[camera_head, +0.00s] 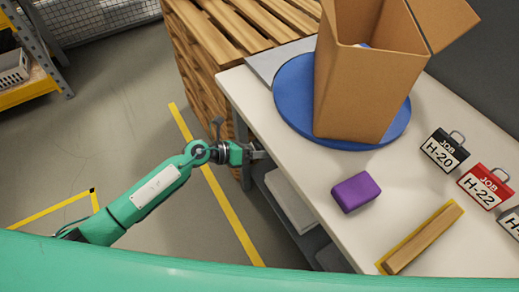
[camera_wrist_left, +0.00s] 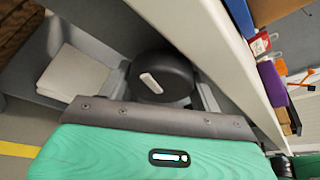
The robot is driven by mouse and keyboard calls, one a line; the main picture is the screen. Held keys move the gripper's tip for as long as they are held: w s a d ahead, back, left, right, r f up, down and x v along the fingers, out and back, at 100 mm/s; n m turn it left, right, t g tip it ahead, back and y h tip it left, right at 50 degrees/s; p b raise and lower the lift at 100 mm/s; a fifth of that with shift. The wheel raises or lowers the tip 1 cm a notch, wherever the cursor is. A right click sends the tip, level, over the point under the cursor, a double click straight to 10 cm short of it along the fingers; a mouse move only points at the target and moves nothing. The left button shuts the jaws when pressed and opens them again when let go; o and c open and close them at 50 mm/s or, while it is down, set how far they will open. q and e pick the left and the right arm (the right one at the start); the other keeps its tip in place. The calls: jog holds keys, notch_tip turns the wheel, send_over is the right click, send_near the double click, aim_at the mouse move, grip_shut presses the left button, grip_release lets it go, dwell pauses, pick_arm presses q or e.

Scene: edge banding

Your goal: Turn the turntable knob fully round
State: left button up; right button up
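The blue turntable (camera_head: 292,100) lies on the white table, with an open cardboard box (camera_head: 362,95) standing on it. In the left wrist view, a round black knob (camera_wrist_left: 176,88) with a pale raised bar shows below the tabletop edge, ahead of my wrist. The head view does not show this knob clearly. My left gripper (camera_head: 260,152) is at the table's left edge, low beside the tabletop. Its fingers are too small or hidden to tell open from shut, and I cannot tell whether it touches the knob. My right gripper is in neither view.
On the white table (camera_head: 300,165) are a purple block (camera_head: 355,191), a wooden strip on a yellow-edged piece (camera_head: 424,240), and job tags (camera_head: 444,150). Pale sheets (camera_wrist_left: 73,74) lie under the tabletop. Wooden pallets (camera_head: 205,55) stand behind my left arm.

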pick_arm(q)
jog(key=shift+o, duration=1.4)
jog(key=shift+m+t+y, duration=0.4)
jog(key=shift+m+y, duration=0.2)
jog(key=shift+m, duration=0.4)
jog(key=m+t+y, duration=0.1)
jog(key=m, duration=0.1)
jog(key=shift+m+t, duration=0.4)
jog(key=v, duration=1.3)
jog(key=a+f+n+t+y+p, duration=0.1)
jog(key=a+f+n, duration=0.3)
jog(key=f+n, duration=0.4)
jog(key=w+a+f+n+t+y+p, duration=0.1)
jog(key=a+f+n+y, duration=0.2)
jog(key=f+n, duration=0.5)
jog(key=a+f+n+t+y+p, duration=0.1)
jog(key=a+f+n+y, duration=0.1)
jog(key=a+f+n, duration=0.4)
jog(key=shift+w+f+n+t+p, duration=0.3)
jog(key=shift+w+f+n+t, duration=0.1)
jog(key=shift+f+n, duration=0.7)
